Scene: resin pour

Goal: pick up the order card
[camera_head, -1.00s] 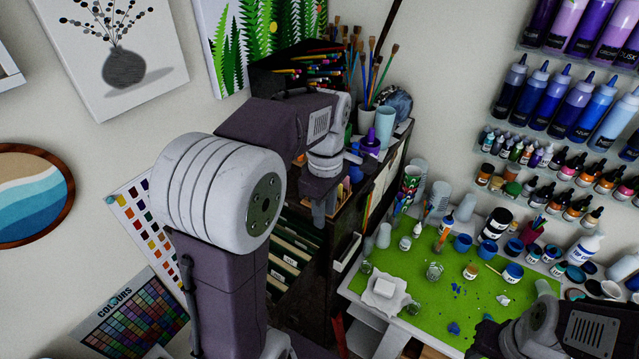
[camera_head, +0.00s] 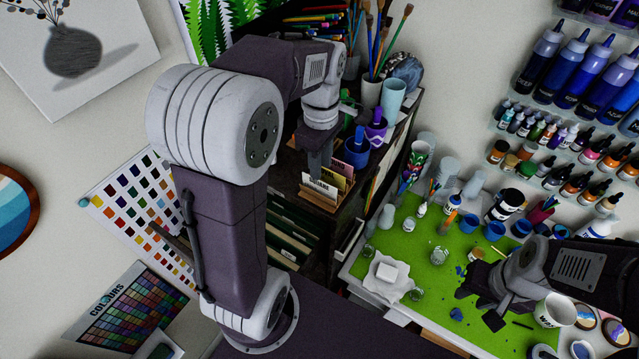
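A small wooden holder (camera_head: 318,200) stands on top of the dark cabinet. Upright cards stand in it: a white front card (camera_head: 319,184) with dark lettering, a yellow one (camera_head: 338,183) and a red one (camera_head: 345,169) behind. I cannot tell which is the order card. My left gripper (camera_head: 319,172) points down over the holder, close to the cards. Its fingers overlap the cards' left part, and I cannot see whether they touch or grip one. My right gripper (camera_head: 480,306) is over the front of the green work mat, fingers apart and empty.
A white mug (camera_head: 555,310) stands near my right gripper.

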